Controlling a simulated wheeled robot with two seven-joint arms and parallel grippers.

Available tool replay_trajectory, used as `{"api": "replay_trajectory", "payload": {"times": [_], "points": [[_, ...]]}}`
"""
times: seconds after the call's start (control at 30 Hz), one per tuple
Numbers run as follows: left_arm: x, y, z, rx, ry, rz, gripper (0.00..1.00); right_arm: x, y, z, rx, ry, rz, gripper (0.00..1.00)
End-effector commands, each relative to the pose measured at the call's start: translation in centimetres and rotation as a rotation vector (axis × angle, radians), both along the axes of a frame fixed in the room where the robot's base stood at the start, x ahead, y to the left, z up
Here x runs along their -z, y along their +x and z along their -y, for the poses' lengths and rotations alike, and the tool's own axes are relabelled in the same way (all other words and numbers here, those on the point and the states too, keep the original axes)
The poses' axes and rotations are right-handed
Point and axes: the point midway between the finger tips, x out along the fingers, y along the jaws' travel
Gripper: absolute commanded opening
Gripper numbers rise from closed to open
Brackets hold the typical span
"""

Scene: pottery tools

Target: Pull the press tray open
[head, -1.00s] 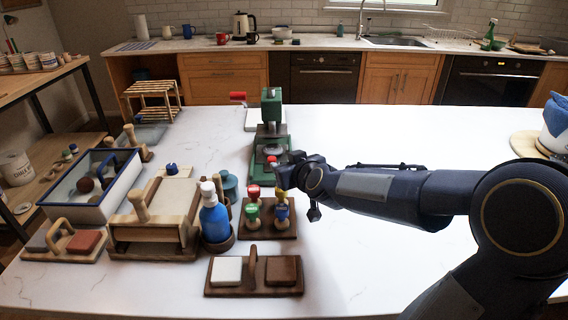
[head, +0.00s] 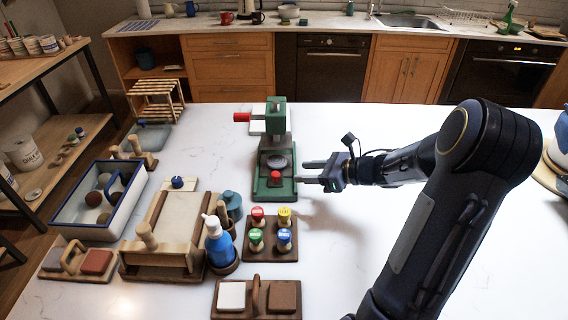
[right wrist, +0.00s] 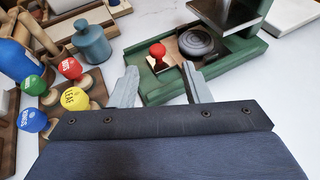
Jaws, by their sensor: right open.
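The green press (head: 277,140) stands on the white table, with a red-ended lever at its upper left. Its low green base holds the press tray, which bears a dark round disc (right wrist: 195,42) and a red knob (right wrist: 157,50) near the front end. The knob also shows in the head view (head: 275,175). My right gripper (head: 301,172) is open and empty, just right of the press's front end. In the right wrist view its two fingers (right wrist: 158,84) point toward the knob and stand apart from it. My left gripper is out of view.
A rack of coloured stamps (head: 270,241) sits in front of the press. A blue bottle (head: 218,245), a slab roller (head: 172,233) and a blue-rimmed tub (head: 75,224) stand to the left. The table right of the press is mostly clear.

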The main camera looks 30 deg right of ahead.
Motion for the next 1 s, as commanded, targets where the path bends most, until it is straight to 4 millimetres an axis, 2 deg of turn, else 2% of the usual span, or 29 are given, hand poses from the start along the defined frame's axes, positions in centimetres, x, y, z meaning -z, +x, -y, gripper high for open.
{"api": "replay_trajectory", "payload": {"times": [0.17, 0.4, 0.6, 0.93, 1.0], "points": [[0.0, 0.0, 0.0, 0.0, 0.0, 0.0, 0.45, 0.8, 0.4, -0.8, -0.036, -0.027, 0.002, 0.43], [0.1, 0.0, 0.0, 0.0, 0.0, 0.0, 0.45, 2.3, 3.3, -3.0, -0.035, -0.024, 0.001, 0.43], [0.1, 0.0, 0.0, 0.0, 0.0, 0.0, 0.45, 3.1, 5.0, -4.1, -0.032, -0.026, 0.002, 0.43], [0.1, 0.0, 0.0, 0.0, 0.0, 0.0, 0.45, 3.3, 5.4, -4.4, -0.03, -0.027, 0.001, 0.43], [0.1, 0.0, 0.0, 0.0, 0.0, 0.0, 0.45, 3.3, 5.4, -4.4, -0.03, -0.027, 0.001, 0.37]]}}
